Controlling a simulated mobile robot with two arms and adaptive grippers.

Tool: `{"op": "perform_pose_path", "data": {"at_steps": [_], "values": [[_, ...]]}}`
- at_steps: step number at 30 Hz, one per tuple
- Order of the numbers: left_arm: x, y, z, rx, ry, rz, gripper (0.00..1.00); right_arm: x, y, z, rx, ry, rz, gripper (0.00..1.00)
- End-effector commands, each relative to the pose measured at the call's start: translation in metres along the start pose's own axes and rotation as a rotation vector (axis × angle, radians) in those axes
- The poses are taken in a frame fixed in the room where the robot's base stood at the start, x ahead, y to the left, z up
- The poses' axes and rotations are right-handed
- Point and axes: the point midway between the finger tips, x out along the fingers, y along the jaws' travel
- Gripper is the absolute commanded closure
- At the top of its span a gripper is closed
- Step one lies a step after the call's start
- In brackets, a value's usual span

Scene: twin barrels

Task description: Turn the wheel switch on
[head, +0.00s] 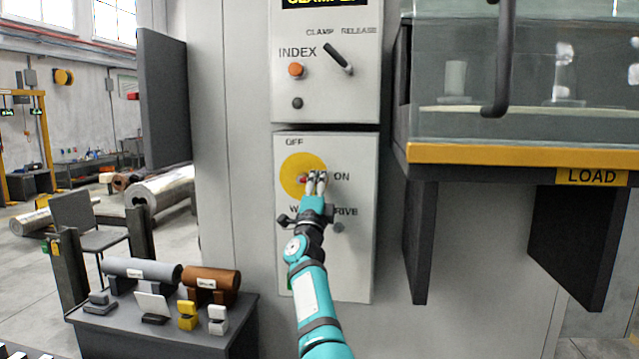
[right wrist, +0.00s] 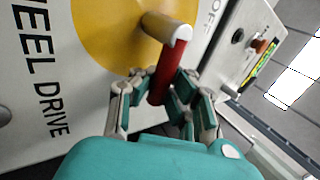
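The wheel switch has a round yellow disc (head: 292,172) on the lower panel, with OFF printed above it and ON to its right. It also shows in the right wrist view (right wrist: 103,30). In the head view the lever points right, toward ON, partly hidden by the fingers. My right gripper (head: 317,178) is in front of the disc's right side. In the right wrist view its fingers (right wrist: 164,82) are close on both sides of the lever and look shut on it. My left gripper is out of view.
Above is a panel with an orange INDEX button (head: 295,69) and a black clamp lever (head: 338,57). A yellow-edged load shelf (head: 480,155) juts out at right. A dark side table (head: 160,325) with small parts and rollers stands lower left.

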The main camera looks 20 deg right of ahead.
Motion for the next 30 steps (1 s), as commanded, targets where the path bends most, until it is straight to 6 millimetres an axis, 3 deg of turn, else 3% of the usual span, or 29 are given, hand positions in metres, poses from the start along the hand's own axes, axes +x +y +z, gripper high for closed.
{"op": "perform_pose_path", "data": {"at_steps": [1, 10, 12, 18, 26, 30], "values": [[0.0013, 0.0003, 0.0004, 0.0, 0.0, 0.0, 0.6, -0.0065, 0.0116, 0.0032, 0.002, -0.004, 0.017, 1.0], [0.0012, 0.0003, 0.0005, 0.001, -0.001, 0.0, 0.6, -0.0063, 0.0112, 0.0028, 0.004, -0.002, 0.016, 1.0], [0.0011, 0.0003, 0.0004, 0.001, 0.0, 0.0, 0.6, -0.0063, 0.0111, 0.0027, 0.004, -0.002, 0.016, 0.87], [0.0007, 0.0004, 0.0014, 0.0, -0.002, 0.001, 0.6, -0.0045, 0.008, 0.0016, 0.003, -0.001, 0.011, 0.61], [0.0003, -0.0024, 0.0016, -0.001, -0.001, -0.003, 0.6, -0.0033, 0.0053, 0.0006, 0.003, 0.0, 0.007, 0.6], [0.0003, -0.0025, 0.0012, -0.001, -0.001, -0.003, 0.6, -0.0122, 0.0058, 0.0018, 0.004, 0.0, 0.007, 0.6]]}}
